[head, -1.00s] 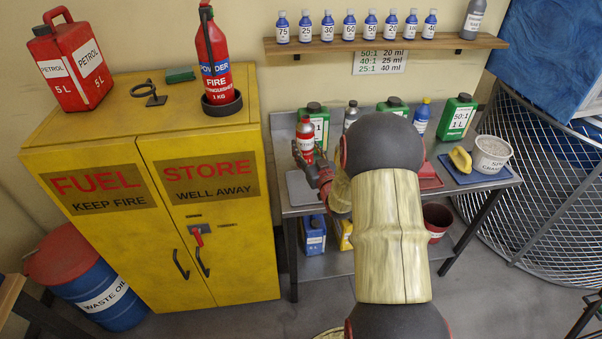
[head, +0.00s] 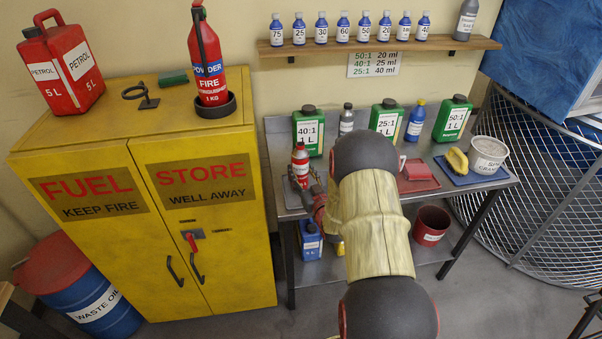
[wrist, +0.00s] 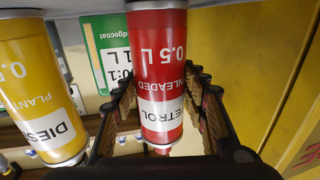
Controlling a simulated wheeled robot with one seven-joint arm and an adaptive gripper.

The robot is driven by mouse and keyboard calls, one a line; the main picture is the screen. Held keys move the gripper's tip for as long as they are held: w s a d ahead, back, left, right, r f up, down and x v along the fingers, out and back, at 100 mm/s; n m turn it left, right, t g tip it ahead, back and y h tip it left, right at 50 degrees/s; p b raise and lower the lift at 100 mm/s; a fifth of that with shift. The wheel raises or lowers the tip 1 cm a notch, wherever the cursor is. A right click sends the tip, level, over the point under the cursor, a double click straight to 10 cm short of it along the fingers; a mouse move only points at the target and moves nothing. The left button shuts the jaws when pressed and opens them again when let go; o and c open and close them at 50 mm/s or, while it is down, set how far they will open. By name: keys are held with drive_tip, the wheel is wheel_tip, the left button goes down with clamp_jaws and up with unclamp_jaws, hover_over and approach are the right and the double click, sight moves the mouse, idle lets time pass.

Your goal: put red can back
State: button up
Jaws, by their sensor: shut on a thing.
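The red can (head: 300,165), a small bottle with a white label, is at the left end of the metal bench, over or on a grey tray (head: 286,202). In the wrist view the red can (wrist: 158,75) shows upside down, marked petrol, unleaded, 0.5 L. My gripper (wrist: 165,115) is shut on it, a finger on each side; it also shows in the head view (head: 307,186). Whether the can's base touches the tray is unclear. A yellow diesel can (wrist: 38,90) stands close beside it in the wrist view; my arm seems to hide it in the head view.
Green jugs (head: 309,132) (head: 386,118) line the bench's back, with a grey bottle (head: 346,119) between. The yellow fuel store (head: 205,270) stands close on the left. A red tray (head: 416,184), blue tray (head: 459,178) and white tub (head: 488,155) are right of my arm.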

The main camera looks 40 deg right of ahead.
drive_tip(key=shift+f, duration=0.15)
drive_tip(key=o, duration=1.2)
drive_tip(key=shift+o, duration=0.3)
